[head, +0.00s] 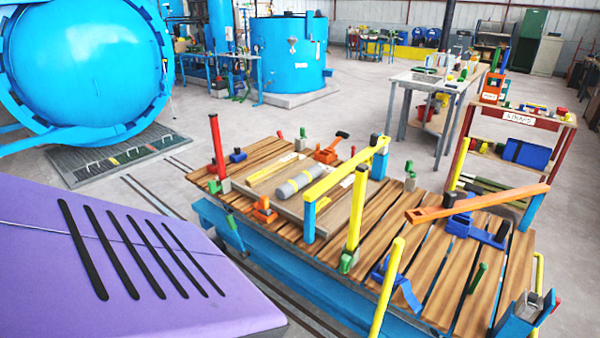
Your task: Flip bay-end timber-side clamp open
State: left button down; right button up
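Several toggle clamps stand on the slatted wooden deck of a blue trolley (497,262). Another has an upright yellow handle (356,207) and a green base at the front edge. A low orange clamp (262,210) sits on the front left edge, and an orange clamp with a black-tipped lever (328,151) at the back. I cannot tell which is the bay-end timber-side clamp. Timber boards (345,200) and a grey roll (300,184) lie mid-deck. Neither gripper is in view.
A yellow bar on blue posts (345,172) rises over the deck. A long orange bar (480,203) lies above a blue fitting on the right. A purple slotted panel (130,270) fills the lower left. A blue autoclave (85,60) stands behind; floor between is mostly clear.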

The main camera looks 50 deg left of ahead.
aim_at(346, 260)
jog(key=u, duration=1.35)
